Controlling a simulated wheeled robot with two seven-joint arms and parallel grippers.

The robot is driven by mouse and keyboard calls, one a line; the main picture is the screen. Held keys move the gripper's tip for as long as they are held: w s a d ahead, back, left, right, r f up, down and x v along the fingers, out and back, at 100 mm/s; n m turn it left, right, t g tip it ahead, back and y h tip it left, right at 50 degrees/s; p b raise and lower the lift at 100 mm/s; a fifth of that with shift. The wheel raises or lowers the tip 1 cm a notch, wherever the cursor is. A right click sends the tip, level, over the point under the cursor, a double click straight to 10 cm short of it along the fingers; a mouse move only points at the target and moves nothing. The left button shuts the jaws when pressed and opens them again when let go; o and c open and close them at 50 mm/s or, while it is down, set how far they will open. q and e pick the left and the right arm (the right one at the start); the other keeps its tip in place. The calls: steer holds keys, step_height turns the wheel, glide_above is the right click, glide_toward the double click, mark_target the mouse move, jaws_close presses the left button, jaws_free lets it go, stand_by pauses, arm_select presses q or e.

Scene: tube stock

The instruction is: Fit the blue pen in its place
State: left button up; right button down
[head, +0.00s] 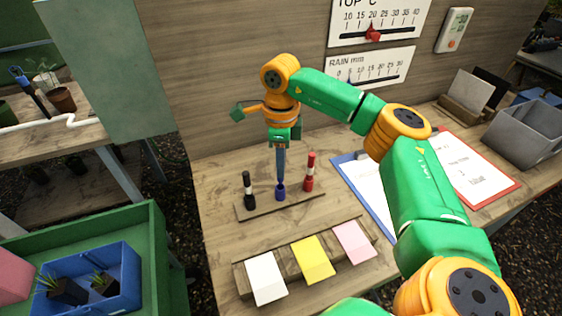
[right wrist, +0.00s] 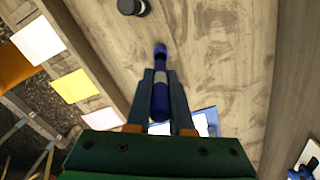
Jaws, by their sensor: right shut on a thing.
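The blue pen (head: 281,192) is upright between the black pen (head: 249,190) and the red pen (head: 310,172) on a narrow wooden strip (head: 263,206). My right gripper (head: 281,168) points down and is shut on the blue pen's upper part, hiding it in the head view. In the right wrist view the blue pen (right wrist: 160,98), with a white band, lies between the fingers (right wrist: 160,100). Its far end is close to the wood; I cannot tell whether it is seated. My left gripper is not in view.
In front lie white (head: 265,279), yellow (head: 313,259) and pink (head: 354,241) cards on a wooden block. A blue clipboard (head: 345,165) and a red-edged clipboard (head: 480,170) lie to the right, near a grey bin (head: 525,135). A wooden back wall (head: 225,60) stands close behind.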

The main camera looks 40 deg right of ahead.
steer(key=shift+r, duration=0.15)
steer(key=shift+f, duration=0.2)
steer(key=shift+w+f+b, duration=0.1)
steer(key=shift+f+b, duration=0.4)
steer(key=shift+f, duration=0.35)
steer(key=shift+f+b, duration=0.95)
steer(key=shift+f, duration=0.6)
steer(key=c, duration=0.7)
jaws_free()
step_height(320, 180, up, 7)
steer(key=shift+r+b, duration=0.1)
steer(key=shift+b, duration=0.25)
